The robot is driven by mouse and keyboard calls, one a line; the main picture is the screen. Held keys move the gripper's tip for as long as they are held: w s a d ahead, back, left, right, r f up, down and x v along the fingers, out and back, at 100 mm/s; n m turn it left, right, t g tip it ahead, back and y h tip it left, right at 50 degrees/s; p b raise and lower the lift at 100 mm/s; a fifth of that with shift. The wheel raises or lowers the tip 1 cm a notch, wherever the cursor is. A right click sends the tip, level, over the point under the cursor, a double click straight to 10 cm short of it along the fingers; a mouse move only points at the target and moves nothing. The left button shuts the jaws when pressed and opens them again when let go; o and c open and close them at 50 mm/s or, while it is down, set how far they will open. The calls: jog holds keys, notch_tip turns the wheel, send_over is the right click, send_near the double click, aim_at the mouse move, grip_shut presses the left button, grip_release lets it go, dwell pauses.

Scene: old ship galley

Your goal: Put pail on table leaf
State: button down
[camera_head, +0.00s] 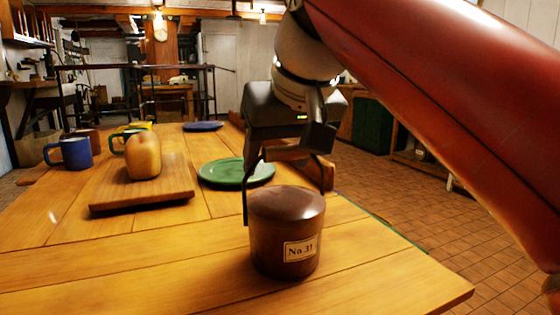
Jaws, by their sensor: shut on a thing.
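The pail (272,240) is a dark brown, round, lidded vessel with a cream label reading "No 31". It is upright over the near part of the wooden table, whose crosswise front planks (130,280) look like the table leaf. My gripper (286,190) comes down from above and is shut on the pail, one finger at its left side and the other behind its right side. The far finger's tip is hidden by the pail. I cannot tell whether the pail's base touches the wood or hangs just above it.
Behind the pail are a green plate (222,174) and a cutting board (130,200) with a loaf (143,157). A blue mug (72,153), other mugs and a blue plate (203,126) stand farther back. The front left planks are clear. Tiled floor lies right.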

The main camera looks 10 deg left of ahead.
jog(key=shift+c, duration=1.9)
grip_release()
jog(key=shift+s+d+r, duration=0.1)
jog(key=shift+s+r, duration=0.05)
jog(key=shift+r, duration=0.25)
jog(key=p+v, duration=0.4)
jog(key=v, duration=0.7)
jog(key=shift+d, duration=0.1)
